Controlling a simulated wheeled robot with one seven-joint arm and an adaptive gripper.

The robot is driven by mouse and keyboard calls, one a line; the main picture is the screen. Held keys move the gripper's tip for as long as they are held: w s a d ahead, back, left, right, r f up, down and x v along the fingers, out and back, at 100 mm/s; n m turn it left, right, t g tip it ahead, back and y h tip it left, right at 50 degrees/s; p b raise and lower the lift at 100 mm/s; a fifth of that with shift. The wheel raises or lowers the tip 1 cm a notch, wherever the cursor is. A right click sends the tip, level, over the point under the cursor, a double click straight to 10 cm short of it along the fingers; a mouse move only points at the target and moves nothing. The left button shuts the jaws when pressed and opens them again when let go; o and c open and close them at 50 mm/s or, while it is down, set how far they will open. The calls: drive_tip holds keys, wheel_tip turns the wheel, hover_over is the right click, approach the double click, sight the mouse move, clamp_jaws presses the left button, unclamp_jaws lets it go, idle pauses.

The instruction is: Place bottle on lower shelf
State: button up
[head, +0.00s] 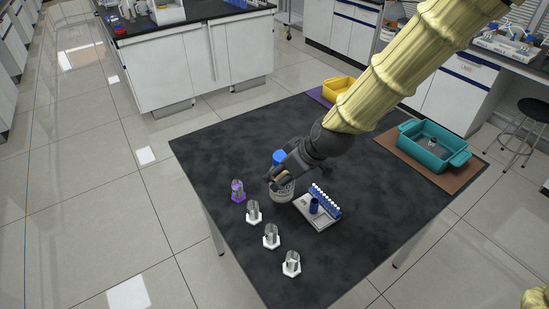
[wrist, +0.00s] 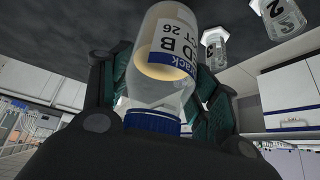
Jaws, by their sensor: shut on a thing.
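A clear bottle (head: 283,193) with a blue cap and a white label stands roughly upright over the black table (head: 365,235). My gripper (head: 284,173) is shut around its body, partly hiding it in the head view. In the wrist view the bottle (wrist: 165,62) sits between the two dark fingers of my gripper (wrist: 160,90), with the label and blue cap showing and some pale contents. I cannot tell whether its base touches the table. I cannot make out a lower shelf in either view.
A purple-based cylinder (head: 238,191) and several white-based cylinders (head: 271,236) line the table's left side. A teal tub (head: 433,147) and a yellow tub (head: 338,89) stand farther back.

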drive_tip(key=shift+w+a+f+p, duration=0.35)
drive_tip(key=shift+w+f+p, duration=0.35)
drive_tip(key=shift+w, duration=0.95)
drive_tip(key=shift+w+a+f+p, duration=0.4)
drive_tip(key=shift+w+f+p, duration=0.35)
drive_tip(key=shift+w, duration=0.95)
drive_tip(key=shift+w+a+f+p, duration=0.35)
drive_tip(key=shift+w+f+p, duration=0.35)
drive_tip(key=shift+w, duration=0.95)
drive_tip(key=shift+f, duration=0.25)
drive_tip(key=o, duration=1.3)
drive_tip(key=shift+r, duration=0.25)
